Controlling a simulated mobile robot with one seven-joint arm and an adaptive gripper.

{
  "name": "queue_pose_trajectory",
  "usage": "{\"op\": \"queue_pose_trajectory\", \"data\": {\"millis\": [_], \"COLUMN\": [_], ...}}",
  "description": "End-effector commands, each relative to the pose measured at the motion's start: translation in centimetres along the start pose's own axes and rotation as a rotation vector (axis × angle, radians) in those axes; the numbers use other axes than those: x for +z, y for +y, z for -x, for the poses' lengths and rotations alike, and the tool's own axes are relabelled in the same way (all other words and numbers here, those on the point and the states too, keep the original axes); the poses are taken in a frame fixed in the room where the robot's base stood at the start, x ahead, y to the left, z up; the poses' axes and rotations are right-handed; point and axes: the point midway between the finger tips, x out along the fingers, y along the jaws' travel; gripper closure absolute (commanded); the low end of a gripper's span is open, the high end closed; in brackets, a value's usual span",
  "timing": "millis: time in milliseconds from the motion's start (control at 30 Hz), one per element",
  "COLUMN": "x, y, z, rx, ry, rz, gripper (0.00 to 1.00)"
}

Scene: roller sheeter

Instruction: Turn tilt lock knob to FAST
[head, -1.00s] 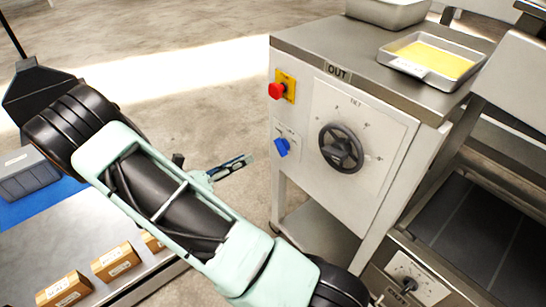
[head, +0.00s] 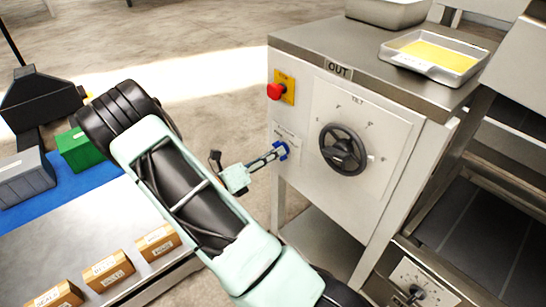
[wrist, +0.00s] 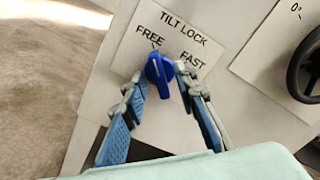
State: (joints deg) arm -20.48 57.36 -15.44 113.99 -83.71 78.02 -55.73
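The blue tilt lock knob (wrist: 158,71) sits on a white plate (wrist: 128,60) marked TILT LOCK, with FREE above it and FAST to its upper right. Its pointer end is up, towards FREE. My gripper (wrist: 160,82) is open, with one finger on each side of the knob and its tips close to it. I cannot tell whether either finger touches it. In the head view, my gripper (head: 274,156) reaches the front panel, and its tips partly hide the knob (head: 282,147).
A red emergency button (head: 275,91) on a yellow plate is above the knob. A black tilt handwheel (head: 343,149) is to the right on the same panel. A tray (head: 432,61) with a yellow sheet rests on top. Boxes (head: 109,272) lie on the table at left.

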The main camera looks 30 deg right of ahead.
Motion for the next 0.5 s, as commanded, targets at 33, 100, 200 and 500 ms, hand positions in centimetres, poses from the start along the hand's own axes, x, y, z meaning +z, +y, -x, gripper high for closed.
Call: {"op": "queue_pose_trajectory", "data": {"millis": [33,100,200,500], "x": [-0.02,0.01,0.03,0.02], "y": [0.00,-0.01,-0.02,0.00], "z": [-0.17,-0.27,-0.27,-0.23], "rx": [0.000,0.000,0.001,0.001], "ry": [0.000,0.000,0.000,0.000], "rz": [0.000,0.000,0.000,0.000], "gripper": [0.73,0.73,0.73,0.96]}}
